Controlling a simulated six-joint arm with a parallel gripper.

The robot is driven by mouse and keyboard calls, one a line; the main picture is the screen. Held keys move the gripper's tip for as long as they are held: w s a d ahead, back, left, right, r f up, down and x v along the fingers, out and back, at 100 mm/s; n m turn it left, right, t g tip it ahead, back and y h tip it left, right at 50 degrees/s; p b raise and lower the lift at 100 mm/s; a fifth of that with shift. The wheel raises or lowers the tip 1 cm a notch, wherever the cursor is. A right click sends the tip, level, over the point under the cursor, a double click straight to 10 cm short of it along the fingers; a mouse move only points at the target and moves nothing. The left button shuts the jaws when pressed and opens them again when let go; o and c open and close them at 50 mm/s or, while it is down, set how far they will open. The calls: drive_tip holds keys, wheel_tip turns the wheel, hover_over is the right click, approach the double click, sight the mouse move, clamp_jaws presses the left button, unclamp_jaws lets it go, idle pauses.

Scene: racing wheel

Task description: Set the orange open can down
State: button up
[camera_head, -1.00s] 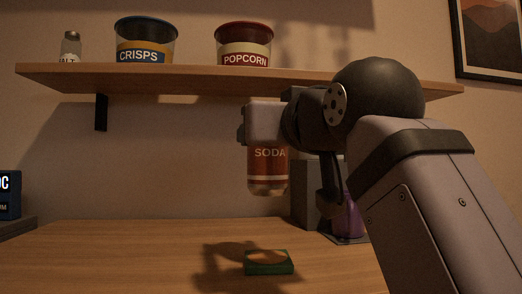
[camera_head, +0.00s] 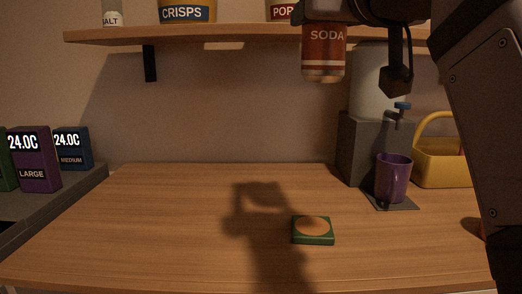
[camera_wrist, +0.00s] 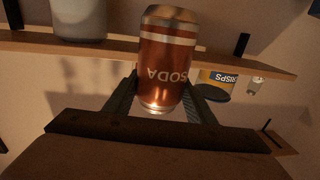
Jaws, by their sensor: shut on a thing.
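The orange can (camera_head: 323,52), labelled SODA, hangs upright in the air below the shelf's front edge in the head view. My gripper (camera_wrist: 160,95) is shut on it, with one finger on each side in the wrist view, where the can (camera_wrist: 167,62) appears upside down. In the head view my gripper's body covers the can's top, so I cannot see whether it is open. A green coaster (camera_head: 313,230) with a brown round centre lies on the wooden table (camera_head: 150,225), below the can and clear of it.
A purple mug (camera_head: 393,178) stands on a dark mat before a grey dispenser (camera_head: 362,150) at right, with a yellow basket (camera_head: 440,165) beside it. Labelled boxes (camera_head: 35,160) stand at left. The shelf (camera_head: 230,33) holds several containers. The table's left and middle are clear.

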wheel_tip(320, 180, up, 42)
drive_tip(key=p, duration=4)
drive_tip(key=shift+f, duration=0.15)
drive_tip(key=shift+f, duration=0.2)
wheel_tip(320, 180, down, 57)
drive_tip(key=b, duration=5.7)
drive_tip(key=shift+r, duration=0.15)
wheel_tip(320, 180, down, 5)
drive_tip(key=b, duration=0.5)
wheel_tip(320, 180, down, 5)
drive_tip(key=b, duration=0.4)
drive_tip(key=shift+r, duration=0.15)
